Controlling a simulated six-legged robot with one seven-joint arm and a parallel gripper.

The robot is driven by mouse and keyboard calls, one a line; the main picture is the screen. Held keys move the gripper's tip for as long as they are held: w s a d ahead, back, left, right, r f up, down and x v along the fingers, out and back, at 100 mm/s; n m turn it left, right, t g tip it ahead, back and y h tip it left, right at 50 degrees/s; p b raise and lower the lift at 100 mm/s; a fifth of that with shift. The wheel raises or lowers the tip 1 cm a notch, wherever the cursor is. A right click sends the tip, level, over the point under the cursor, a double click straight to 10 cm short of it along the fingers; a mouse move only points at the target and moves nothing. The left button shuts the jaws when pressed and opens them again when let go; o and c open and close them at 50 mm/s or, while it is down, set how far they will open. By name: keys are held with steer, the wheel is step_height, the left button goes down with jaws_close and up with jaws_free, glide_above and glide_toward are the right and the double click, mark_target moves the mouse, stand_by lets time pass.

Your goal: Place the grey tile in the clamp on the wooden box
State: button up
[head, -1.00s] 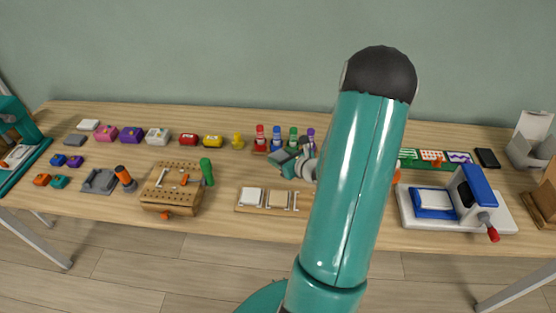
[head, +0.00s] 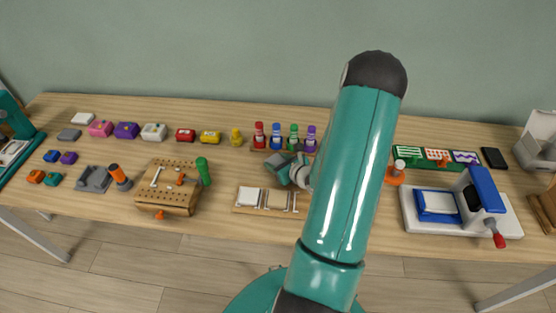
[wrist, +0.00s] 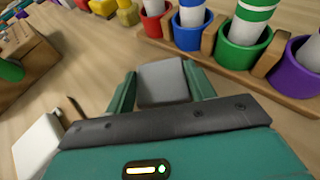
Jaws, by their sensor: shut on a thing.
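My gripper (wrist: 160,76) is shut on a grey tile (wrist: 163,88), which lies between its two teal fingers in the wrist view. In the head view my gripper (head: 277,163) is over the table, in front of the row of coloured bottles and behind the tile tray. The wooden box (head: 155,203) stands to the left, with holes in its top, orange pegs, a pale metal bar and an orange knob on its front. The clamp (head: 157,177) seems to be around that bar; its jaws are too small to make out. The box's edge also shows in the wrist view (wrist: 30,65).
A wooden tray (head: 240,209) with a white and a tan tile lies in front of my gripper. A bottle rack (head: 262,149) stands close behind it. A green screwdriver (head: 203,171) stands at the box's right. A white-based press (head: 450,230) is at right.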

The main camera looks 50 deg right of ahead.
steer(key=shift+s+r, duration=0.1)
steer(key=shift+s, duration=0.1)
steer(key=o, duration=1)
steer(key=shift+w+f, duration=0.1)
steer(key=shift+f, duration=0.1)
steer(key=shift+s+r, duration=0.25)
steer(key=v, duration=1.1)
steer(key=shift+s+a+r, duration=0.1)
steer(key=shift+s+r, duration=0.05)
steer(key=shift+s, duration=0.1)
